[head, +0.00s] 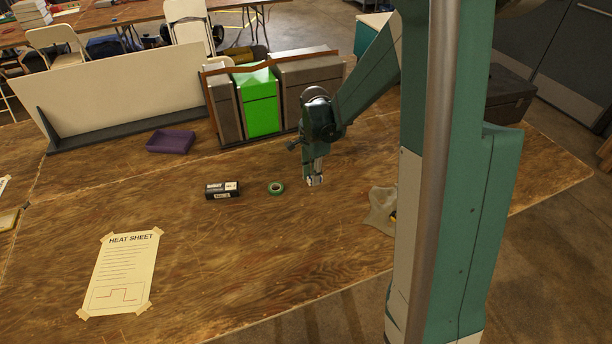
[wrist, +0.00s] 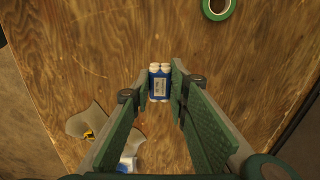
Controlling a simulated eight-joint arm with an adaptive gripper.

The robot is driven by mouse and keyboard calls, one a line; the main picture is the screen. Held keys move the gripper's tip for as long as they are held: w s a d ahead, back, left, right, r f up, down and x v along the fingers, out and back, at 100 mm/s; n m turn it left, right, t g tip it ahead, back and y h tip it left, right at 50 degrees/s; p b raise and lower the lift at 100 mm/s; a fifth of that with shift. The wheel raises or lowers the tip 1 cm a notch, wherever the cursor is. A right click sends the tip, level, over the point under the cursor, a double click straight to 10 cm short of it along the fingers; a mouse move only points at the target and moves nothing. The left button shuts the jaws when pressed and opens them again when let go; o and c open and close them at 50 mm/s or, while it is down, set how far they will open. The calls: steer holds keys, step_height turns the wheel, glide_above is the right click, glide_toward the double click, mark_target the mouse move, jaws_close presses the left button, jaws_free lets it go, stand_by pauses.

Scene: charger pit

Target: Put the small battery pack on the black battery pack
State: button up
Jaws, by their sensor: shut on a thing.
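The small battery pack (wrist: 159,84) is blue with white cells and a pale label. It is between the fingertips of my gripper (wrist: 160,86) in the wrist view, and the gripper is shut on it. In the head view my gripper (head: 315,180) points down over the wooden table, right of the green tape roll; the pack is mostly hidden there. I cannot tell how far it is above the table. The black battery pack (head: 222,190), a dark block with white markings, lies on the table left of the tape. It is not in the wrist view.
The green tape roll (head: 276,188) lies between the gripper and the black pack. A purple tray (head: 170,142), a bin rack (head: 262,105) and a white panel (head: 120,90) stand behind. A grey cloth (head: 380,212) lies right. A taped sheet (head: 120,270) lies front left.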

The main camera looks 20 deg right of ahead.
steer(key=shift+a, duration=0.1)
steer(key=w+a+r+p, duration=0.2)
steer(key=w+a, duration=0.8)
steer(key=a, duration=0.4)
step_height(320, 180, up, 2)
steer(key=p, duration=0.1)
glide_above(220, 187)
steer(key=shift+s+m, duration=0.15)
steer(key=shift+m, duration=0.15)
steer(key=shift+f, duration=3.1)
steer(key=shift+f+b, duration=0.55)
steer(key=shift+f, duration=1.3)
steer(key=shift+f, duration=0.15)
